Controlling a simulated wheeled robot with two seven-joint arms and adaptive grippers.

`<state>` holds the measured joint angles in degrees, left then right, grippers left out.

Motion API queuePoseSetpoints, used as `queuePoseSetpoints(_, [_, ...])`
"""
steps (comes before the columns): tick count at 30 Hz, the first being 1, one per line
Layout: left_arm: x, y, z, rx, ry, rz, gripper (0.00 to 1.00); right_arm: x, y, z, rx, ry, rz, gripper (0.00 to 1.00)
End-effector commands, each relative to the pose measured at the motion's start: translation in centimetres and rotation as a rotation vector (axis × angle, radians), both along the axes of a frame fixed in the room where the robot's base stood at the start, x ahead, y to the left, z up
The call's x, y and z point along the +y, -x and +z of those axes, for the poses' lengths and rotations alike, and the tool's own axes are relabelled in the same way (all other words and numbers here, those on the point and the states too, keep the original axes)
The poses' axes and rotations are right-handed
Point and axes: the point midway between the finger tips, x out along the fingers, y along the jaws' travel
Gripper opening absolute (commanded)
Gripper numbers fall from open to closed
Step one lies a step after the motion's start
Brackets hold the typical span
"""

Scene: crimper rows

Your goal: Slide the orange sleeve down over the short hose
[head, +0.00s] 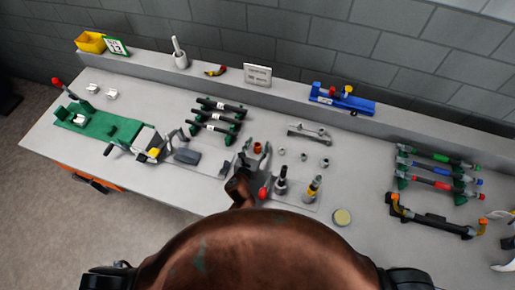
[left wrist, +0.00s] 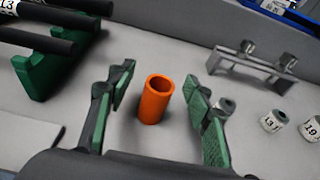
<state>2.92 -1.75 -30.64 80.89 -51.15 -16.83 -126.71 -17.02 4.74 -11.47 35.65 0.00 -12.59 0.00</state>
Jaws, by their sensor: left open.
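The orange sleeve (head: 257,147) stands upright on the grey bench. In the left wrist view the sleeve (left wrist: 154,99) is an open-topped tube between the green-padded fingers of my left gripper (left wrist: 160,112). That gripper is open, with a gap on both sides of the sleeve. In the head view my left gripper (head: 256,153) is small and partly hides the area around the sleeve. A short dark upright piece (head: 282,182), possibly the short hose, stands on a plate to the right and nearer me. My right gripper is not in view.
A red knob (head: 263,193) and a yellow-banded upright piece (head: 313,187) stand near the dark piece. A metal bracket (head: 309,132) and small labelled rings (head: 304,157) lie right of the sleeve. Dark hoses on green holders (head: 214,125) stand behind left. A yellow disc (head: 342,217) lies right.

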Motion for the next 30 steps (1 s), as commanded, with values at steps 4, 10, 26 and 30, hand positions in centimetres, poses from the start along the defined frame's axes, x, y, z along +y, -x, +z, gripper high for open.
queuePoseSetpoints(4, [0.04, 0.02, 0.05, 0.0, 0.0, 0.001, 0.45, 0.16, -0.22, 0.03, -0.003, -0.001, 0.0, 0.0])
queuePoseSetpoints(10, [0.08, 0.03, 0.05, 0.0, 0.001, 0.001, 0.32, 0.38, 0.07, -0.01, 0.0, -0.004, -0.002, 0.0])
queuePoseSetpoints(26, [0.11, 0.04, 0.06, 0.0, 0.0, 0.002, 0.08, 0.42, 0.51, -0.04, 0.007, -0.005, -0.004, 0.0])
queuePoseSetpoints(30, [0.1, 0.02, 0.5, -0.001, -0.001, 0.001, 0.08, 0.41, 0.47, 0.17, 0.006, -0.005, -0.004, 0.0])
